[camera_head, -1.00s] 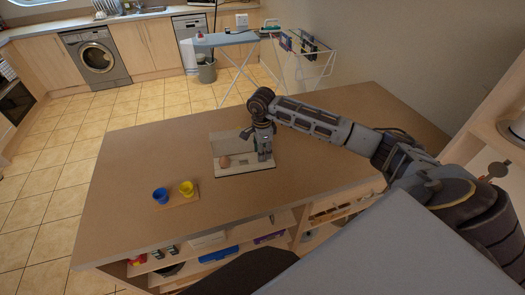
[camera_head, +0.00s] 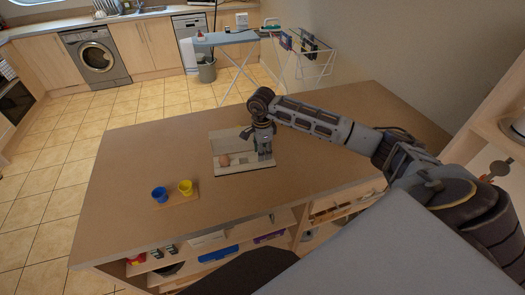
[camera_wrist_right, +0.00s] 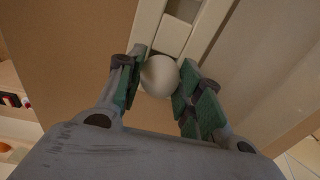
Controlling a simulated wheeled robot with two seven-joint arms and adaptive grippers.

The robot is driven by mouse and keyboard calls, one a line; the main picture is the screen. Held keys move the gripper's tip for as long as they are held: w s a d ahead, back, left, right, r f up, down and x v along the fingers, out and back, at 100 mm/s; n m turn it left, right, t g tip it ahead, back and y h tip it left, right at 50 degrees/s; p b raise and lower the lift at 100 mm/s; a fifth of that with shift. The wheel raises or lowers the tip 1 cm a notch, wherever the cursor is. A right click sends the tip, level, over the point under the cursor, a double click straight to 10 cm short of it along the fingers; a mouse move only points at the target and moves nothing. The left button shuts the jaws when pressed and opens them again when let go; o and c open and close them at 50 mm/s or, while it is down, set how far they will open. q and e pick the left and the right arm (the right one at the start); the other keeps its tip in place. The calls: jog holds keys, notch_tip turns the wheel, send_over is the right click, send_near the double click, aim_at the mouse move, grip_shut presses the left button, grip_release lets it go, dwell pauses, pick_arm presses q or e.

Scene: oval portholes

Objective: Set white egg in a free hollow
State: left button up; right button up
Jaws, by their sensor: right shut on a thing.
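The white egg (camera_wrist_right: 160,76) is between the two green-padded fingers of my right gripper (camera_wrist_right: 158,88) in the right wrist view. A brown egg (camera_head: 225,160) sits at the carton's left end. The head view does not show the white egg clearly, and I cannot tell whether it touches the carton. My left gripper is not in view.
The wooden table (camera_head: 130,185) is mostly bare around the carton. A blue cup (camera_head: 160,195) and a yellow cup (camera_head: 186,187) stand on a small board to the front left. Shelves with several items lie under the table's front edge. An ironing board (camera_head: 232,38) stands behind.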

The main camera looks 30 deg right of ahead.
jog(key=shift+f+b, duration=0.3)
jog(key=shift+b, duration=0.05)
dwell(0.6)
jog(key=o, duration=0.7)
jog(key=shift+o, duration=0.2)
jog(key=o, duration=0.4)
jog(key=shift+r, duration=0.1)
jog(key=shift+r+p, duration=1.7)
jog(key=shift+r, duration=1.75)
jog(key=shift+s, duration=0.1)
